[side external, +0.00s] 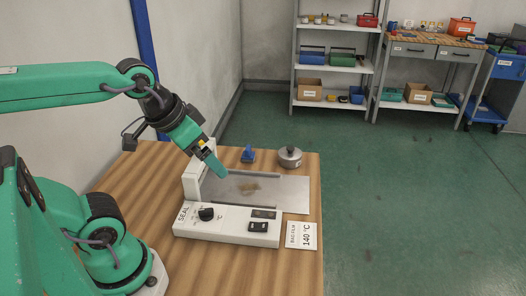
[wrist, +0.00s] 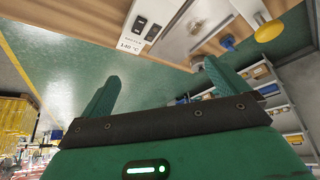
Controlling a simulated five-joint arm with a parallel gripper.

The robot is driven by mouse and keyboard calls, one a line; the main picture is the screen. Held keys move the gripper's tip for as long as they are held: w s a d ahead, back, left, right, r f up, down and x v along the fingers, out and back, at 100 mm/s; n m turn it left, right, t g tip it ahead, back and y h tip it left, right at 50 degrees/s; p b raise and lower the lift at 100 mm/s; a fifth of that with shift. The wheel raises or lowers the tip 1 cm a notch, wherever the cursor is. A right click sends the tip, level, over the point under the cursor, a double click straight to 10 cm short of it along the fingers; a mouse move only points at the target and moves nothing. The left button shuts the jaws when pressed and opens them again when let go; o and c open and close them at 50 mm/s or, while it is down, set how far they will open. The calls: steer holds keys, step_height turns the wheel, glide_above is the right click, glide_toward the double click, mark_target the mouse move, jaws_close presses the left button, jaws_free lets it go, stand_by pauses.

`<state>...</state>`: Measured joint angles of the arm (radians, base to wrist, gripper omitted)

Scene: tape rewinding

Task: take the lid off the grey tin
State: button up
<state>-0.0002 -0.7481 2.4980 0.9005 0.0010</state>
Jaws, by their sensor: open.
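The grey tin (side external: 290,158) stands upright near the far right corner of the wooden table. Its lid (side external: 290,149), with a dark knob on top, is on it. In the wrist view, a small grey round shape near the top may be the tin, but it is too unclear to be sure. My gripper (side external: 218,171) is above the sealing machine, to the left of the tin and apart from it. In the wrist view its two fingers (wrist: 161,72) are spread wide with nothing between them.
The white sealing machine (side external: 225,224), with a metal plate (side external: 296,195), fills the table's middle. A blue holder (side external: 248,154) stands left of the tin. A 140 °C card (side external: 301,236) lies at the right edge. A yellow knob (wrist: 268,30) shows in the wrist view.

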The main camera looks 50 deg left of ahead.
steer(key=w+a+r+m+g, duration=0.15)
steer(key=w+r, duration=0.25)
steer(key=w, duration=0.6)
steer(key=m+g, duration=0.4)
steer(key=m, duration=0.1)
glide_above(288, 148)
steer(key=shift+n, duration=0.25)
step_height(288, 148, down, 17)
steer(key=shift+r, duration=0.15)
steer(key=shift+w+f, duration=0.1)
steer(key=shift+f, duration=0.25)
steer(key=shift+f, duration=1.3)
steer(key=shift+f, duration=0.1)
steer(key=shift+f, duration=2.5)
